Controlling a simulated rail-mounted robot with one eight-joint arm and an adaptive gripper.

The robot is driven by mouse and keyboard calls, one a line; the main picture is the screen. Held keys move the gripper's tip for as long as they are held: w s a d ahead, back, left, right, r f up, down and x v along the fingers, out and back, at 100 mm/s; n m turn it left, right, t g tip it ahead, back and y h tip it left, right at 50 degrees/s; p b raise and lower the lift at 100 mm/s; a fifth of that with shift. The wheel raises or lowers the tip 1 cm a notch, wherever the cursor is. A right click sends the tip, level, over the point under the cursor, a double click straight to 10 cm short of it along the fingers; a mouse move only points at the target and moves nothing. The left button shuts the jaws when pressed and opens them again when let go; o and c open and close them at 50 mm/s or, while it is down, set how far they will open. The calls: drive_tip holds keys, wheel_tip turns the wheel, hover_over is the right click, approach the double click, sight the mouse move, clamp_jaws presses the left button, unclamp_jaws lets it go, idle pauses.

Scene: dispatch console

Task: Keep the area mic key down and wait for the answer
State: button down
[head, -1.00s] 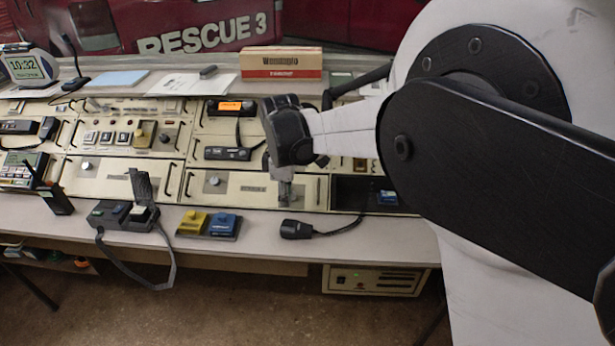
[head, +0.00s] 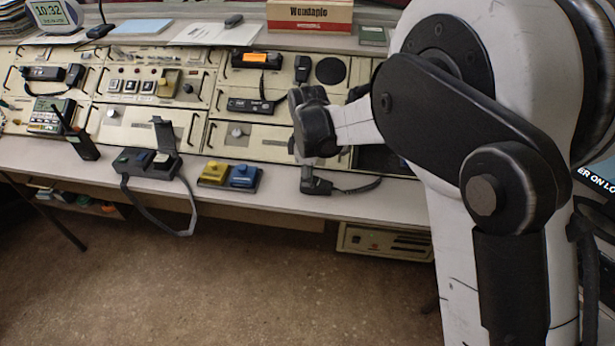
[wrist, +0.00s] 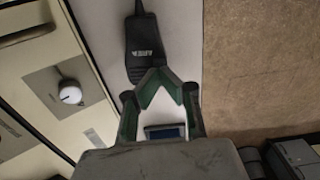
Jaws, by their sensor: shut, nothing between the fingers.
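The area mic (wrist: 141,55) is a black hand microphone with a pale label, lying on the front ledge of the console. It also shows in the head view (head: 319,187), its cable running right. My gripper (wrist: 158,82) is shut and empty, pointing down. In the wrist view its joined fingertips overlap the lower end of the mic. In the head view my gripper (head: 307,176) is at the mic's left end. The mic's key is not clearly visible, and I cannot tell whether the fingertips touch or press it.
A yellow key (head: 213,172) and a blue key (head: 243,176) sit on a block left of the mic. A grey unit with a raised cover (head: 163,135) stands farther left. A handheld radio (head: 82,145) is at far left. The ledge's front edge is close to the mic.

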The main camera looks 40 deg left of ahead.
drive_tip(key=shift+f, duration=0.1)
drive_tip(key=shift+d+f+b, duration=0.1)
drive_tip(key=shift+f+b, duration=0.65)
idle(1.8)
drive_tip(key=shift+r+p, duration=0.3)
drive_tip(key=shift+r, duration=0.25)
wheel_tip(320, 180, up, 13)
drive_tip(key=p, duration=0.2)
